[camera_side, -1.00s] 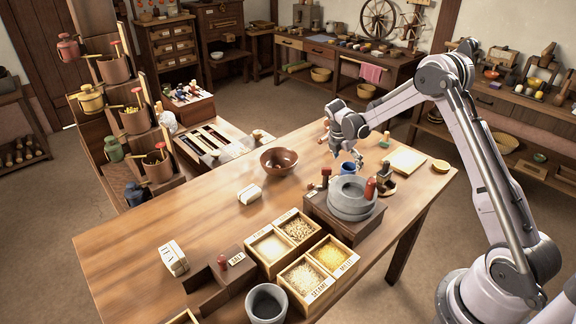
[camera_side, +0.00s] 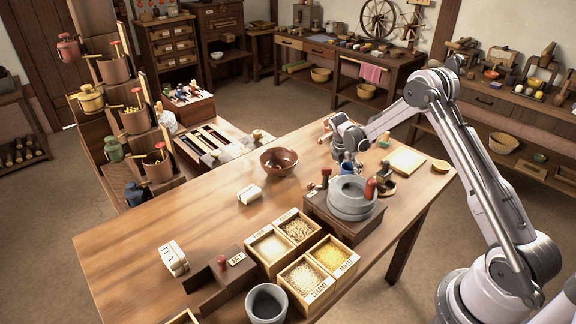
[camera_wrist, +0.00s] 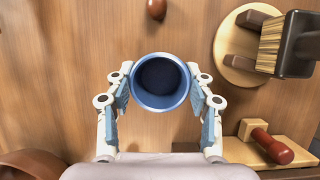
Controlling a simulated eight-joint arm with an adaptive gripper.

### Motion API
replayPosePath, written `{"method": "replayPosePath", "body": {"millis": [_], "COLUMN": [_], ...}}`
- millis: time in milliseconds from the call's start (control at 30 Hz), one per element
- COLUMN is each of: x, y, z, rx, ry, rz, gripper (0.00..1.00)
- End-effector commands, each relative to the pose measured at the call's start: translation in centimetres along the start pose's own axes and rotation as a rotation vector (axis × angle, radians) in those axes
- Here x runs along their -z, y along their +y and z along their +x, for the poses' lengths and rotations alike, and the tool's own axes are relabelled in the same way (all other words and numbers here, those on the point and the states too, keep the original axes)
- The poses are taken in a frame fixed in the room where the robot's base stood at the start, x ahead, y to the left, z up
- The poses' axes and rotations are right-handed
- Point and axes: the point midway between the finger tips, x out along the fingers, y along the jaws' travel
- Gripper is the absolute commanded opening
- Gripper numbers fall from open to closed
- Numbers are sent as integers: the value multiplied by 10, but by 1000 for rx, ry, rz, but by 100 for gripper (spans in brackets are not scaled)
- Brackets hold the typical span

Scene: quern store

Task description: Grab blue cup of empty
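The blue cup (camera_wrist: 160,103) stands upright on the table in the wrist view, its round mouth facing the camera and its inside dark and empty-looking. My gripper (camera_wrist: 160,90) is open, with one finger on each side of the cup. The fingers look close to the cup wall, but I cannot tell whether they touch it. In the side view the cup shows only as a small blue patch (camera_side: 346,170), mostly hidden under my gripper (camera_side: 347,163).
A stone quern (camera_side: 350,198) stands just in front of the cup. A brush (camera_wrist: 285,45) on a round wooden stand and a red-handled tool (camera_wrist: 271,146) lie to the right. A brown bowl (camera_side: 279,161) is to the left. Grain boxes (camera_side: 305,284) fill the near table.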

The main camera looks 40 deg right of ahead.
Motion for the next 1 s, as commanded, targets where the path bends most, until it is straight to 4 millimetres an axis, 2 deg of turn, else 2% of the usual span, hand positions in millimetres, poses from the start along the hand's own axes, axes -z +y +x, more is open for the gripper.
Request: {"method": "replayPosePath", "body": {"millis": [300, 433, 800, 1000], "x": [0, -3, -28, -38], "y": [0, 0, 0, 0], "z": [0, -7, -66, -90], "rx": [1, 0, 0, 0], "ry": [0, 0, 0, 0], "rz": [1, 1, 1, 0], "gripper": [20, 20, 20, 20]}}
